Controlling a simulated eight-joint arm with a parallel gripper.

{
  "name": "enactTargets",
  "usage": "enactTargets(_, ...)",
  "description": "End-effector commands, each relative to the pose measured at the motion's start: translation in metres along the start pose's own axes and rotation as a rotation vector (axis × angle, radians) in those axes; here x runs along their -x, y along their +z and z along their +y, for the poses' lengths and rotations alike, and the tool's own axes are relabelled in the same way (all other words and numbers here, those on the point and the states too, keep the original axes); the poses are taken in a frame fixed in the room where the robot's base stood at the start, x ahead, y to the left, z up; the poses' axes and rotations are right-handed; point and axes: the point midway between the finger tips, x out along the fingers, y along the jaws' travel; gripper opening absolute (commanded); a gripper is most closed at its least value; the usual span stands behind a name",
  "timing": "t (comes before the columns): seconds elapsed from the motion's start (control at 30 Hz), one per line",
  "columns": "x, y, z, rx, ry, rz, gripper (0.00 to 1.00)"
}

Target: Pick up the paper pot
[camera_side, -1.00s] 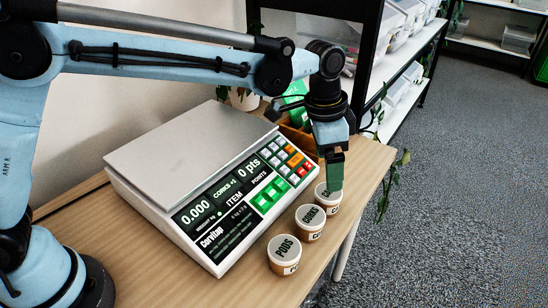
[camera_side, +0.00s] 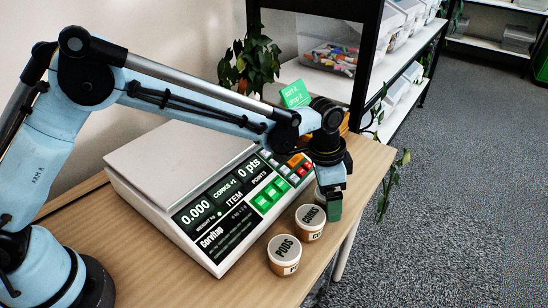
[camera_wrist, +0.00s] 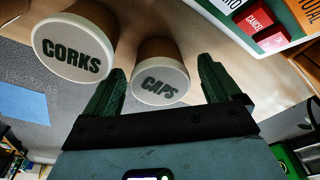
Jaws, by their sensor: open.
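Three brown pots with white lids stand in a row at the right of the table. They are labelled PODS (camera_side: 284,256), CORKS (camera_side: 310,223) and CAPS (camera_wrist: 160,74). No lid reads "paper", so I cannot tell by label which is the paper pot. My gripper (camera_side: 334,208) is open, low by the CAPS pot, which it mostly hides in the side view. In the wrist view, the CAPS lid shows between the two green fingers of my gripper (camera_wrist: 161,70), with gaps at the sides. The CORKS pot (camera_wrist: 72,48) is left of the left finger.
A white scale (camera_side: 222,215) reading 0.000 stands left of the pots, close to them. The table's right edge (camera_side: 372,180) is near the pots. A green card (camera_side: 295,94), a plant (camera_side: 255,62) and a black-framed shelf (camera_side: 358,100) are behind.

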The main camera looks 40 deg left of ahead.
Motion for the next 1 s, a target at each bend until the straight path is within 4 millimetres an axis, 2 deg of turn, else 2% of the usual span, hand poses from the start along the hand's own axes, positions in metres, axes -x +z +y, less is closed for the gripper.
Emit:
enactTargets(0.07, 0.0, 0.0, 0.0, 0.0, 0.0, 0.0, 0.9)
enactTargets(0.47, 0.001, 0.0, 0.0, 0.0, 0.0, 0.0, 0.32)
enactTargets(0.77, 0.003, 0.0, 0.0, 0.0, 0.0, 0.0, 0.32)
enactTargets(1.0, 0.024, -0.004, 0.0, 0.0, 0.0, 0.0, 0.31)
